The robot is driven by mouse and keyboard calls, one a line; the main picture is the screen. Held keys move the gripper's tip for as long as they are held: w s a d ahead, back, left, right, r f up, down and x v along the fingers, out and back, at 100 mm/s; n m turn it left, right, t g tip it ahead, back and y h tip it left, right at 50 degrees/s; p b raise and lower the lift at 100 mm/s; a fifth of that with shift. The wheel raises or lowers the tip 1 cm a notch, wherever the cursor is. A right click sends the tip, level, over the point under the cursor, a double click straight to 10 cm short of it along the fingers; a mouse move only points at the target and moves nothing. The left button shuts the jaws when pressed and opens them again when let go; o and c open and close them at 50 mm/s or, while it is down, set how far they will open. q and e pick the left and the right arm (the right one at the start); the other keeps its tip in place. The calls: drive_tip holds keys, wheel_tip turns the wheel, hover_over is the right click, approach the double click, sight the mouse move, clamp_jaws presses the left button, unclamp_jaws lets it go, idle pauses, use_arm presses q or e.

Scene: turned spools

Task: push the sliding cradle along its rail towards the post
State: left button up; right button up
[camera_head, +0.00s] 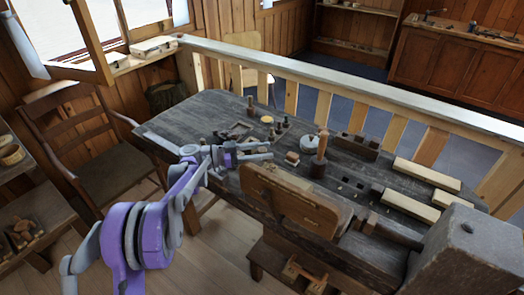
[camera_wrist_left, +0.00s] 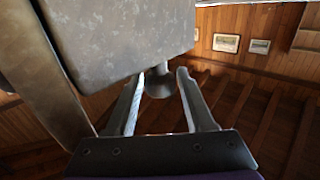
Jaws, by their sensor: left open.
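My left gripper (camera_head: 270,151) reaches over the workbench from the left in the head view, its two grey fingers apart and pointing right. The fingers also show apart in the left wrist view (camera_wrist_left: 159,90), with a dark rounded piece (camera_wrist_left: 159,83) between or beyond their tips; I cannot tell if they touch it. A large grey speckled body (camera_wrist_left: 125,40) fills the top of that view. An upright brown wooden post-like piece with a dark base (camera_head: 321,152) stands right of the gripper. I cannot make out the cradle or its rail for certain. My right gripper is not in view.
The dark workbench (camera_head: 180,120) carries a pale round tin (camera_head: 309,144), a small stacked block (camera_head: 292,158), several small turned pieces and long pale wooden bars (camera_head: 427,174). A brown board (camera_head: 290,200) stands at the front edge. A pale railing (camera_head: 340,94) runs behind.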

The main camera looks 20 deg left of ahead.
use_arm(q)
clamp_jaws()
idle(1.4)
